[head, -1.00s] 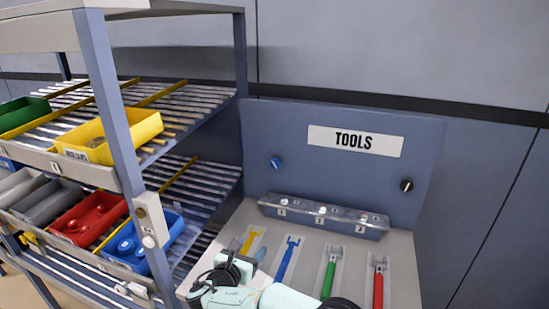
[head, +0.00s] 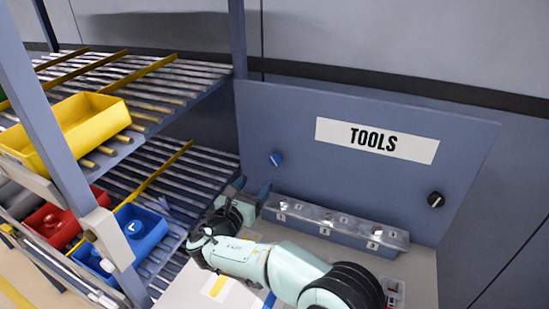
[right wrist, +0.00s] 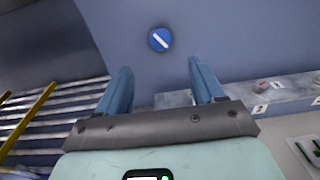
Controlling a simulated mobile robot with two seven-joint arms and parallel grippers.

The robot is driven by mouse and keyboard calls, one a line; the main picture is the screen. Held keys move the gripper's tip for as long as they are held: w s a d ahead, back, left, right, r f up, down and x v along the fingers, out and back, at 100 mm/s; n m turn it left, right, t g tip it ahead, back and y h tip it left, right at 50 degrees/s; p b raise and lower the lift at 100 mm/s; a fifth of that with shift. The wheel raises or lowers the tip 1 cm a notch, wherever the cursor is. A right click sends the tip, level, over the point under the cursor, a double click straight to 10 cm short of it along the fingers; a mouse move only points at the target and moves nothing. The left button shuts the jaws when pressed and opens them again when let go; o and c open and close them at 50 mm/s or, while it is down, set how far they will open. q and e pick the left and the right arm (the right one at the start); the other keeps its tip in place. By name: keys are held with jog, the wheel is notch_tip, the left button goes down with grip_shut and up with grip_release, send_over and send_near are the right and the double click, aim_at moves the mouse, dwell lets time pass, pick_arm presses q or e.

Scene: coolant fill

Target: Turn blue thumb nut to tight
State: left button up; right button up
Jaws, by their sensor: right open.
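The blue thumb nut (head: 276,159) is a small round knob with a pale slot mark, mounted on the blue-grey back panel left of the TOOLS sign. In the right wrist view the nut (right wrist: 160,40) is beyond the fingers, a little above the gap between them, its white mark slanting. My right gripper (head: 252,186) is open and empty, below and left of the nut, with its fingers toward the panel. In the right wrist view the two blue fingers (right wrist: 160,78) are spread and apart from the nut. My left gripper is not in view.
A black knob (head: 436,200) is at the panel's right. A grey numbered box (head: 335,222) stands on the bench along the panel's foot. A shelf rack with yellow (head: 68,127), red (head: 47,231) and blue (head: 143,232) bins stands close on the left.

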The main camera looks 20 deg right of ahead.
aim_at(274, 160)
jog(key=p+x, duration=0.2)
jog(key=x, duration=1)
jog(key=shift+w+d+p, duration=0.25)
jog(key=shift+d+p, duration=0.05)
jog(key=shift+p, duration=0.1)
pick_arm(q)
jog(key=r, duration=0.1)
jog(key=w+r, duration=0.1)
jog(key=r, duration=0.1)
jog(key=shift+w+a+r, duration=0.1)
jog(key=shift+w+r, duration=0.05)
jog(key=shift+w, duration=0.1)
pick_arm(e)
jog(key=c, duration=1)
